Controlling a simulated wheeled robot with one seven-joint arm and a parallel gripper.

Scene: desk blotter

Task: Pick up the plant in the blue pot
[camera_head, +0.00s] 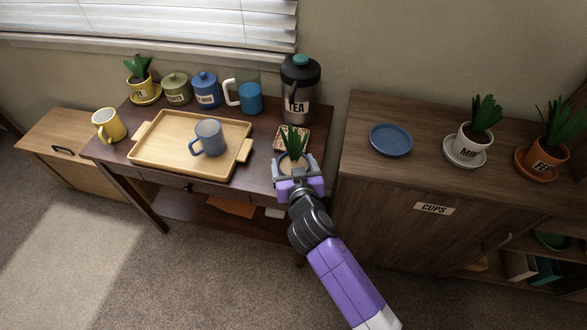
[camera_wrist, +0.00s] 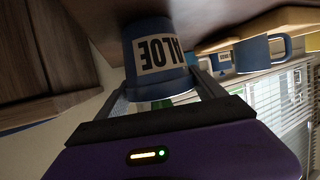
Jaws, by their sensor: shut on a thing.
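The plant in the blue pot has green spiky leaves (camera_head: 294,141) in the head view, at the right end of the dark table. The blue pot (camera_wrist: 150,70) fills the middle of the wrist view, upside down there, with a white ALOE label. My gripper (camera_head: 296,168) is shut on the blue pot, one finger on each side. In the head view my gripper hides most of the pot. I cannot tell whether its base touches the table.
A patterned square (camera_head: 280,135) lies behind the plant, near the TEA dispenser (camera_head: 299,92). A wooden tray (camera_head: 150,152) with a grey-blue mug (camera_head: 208,138) is left. An empty blue saucer (camera_head: 391,140) sits on the cabinet, with MINT (camera_head: 472,147) and FERN (camera_head: 545,160) pots farther right.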

